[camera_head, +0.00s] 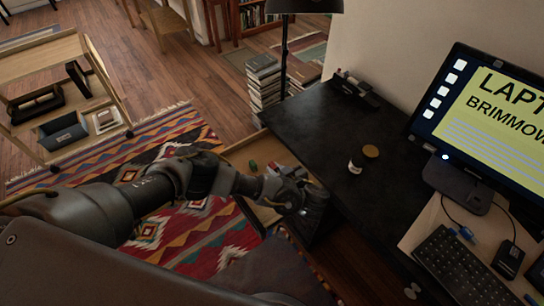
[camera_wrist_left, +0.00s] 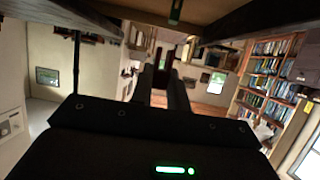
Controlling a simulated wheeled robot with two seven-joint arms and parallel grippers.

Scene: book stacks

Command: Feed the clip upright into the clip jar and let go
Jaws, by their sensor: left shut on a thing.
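My left gripper (camera_head: 300,182) is over the open drawer at the desk's left edge. In the left wrist view its fingers (camera_wrist_left: 164,85) are shut on a small dark red thing (camera_wrist_left: 167,58), which I take to be the clip. Its outline is too dark to tell whether it is upright. My right gripper is not in view.
The open wooden drawer (camera_head: 238,152) holds a small green thing (camera_head: 253,166). The black desk (camera_head: 310,120) is mostly clear around the jar. A monitor (camera_head: 490,115) and a keyboard (camera_head: 460,265) are at the right. A lamp pole (camera_head: 284,60) stands behind the desk.

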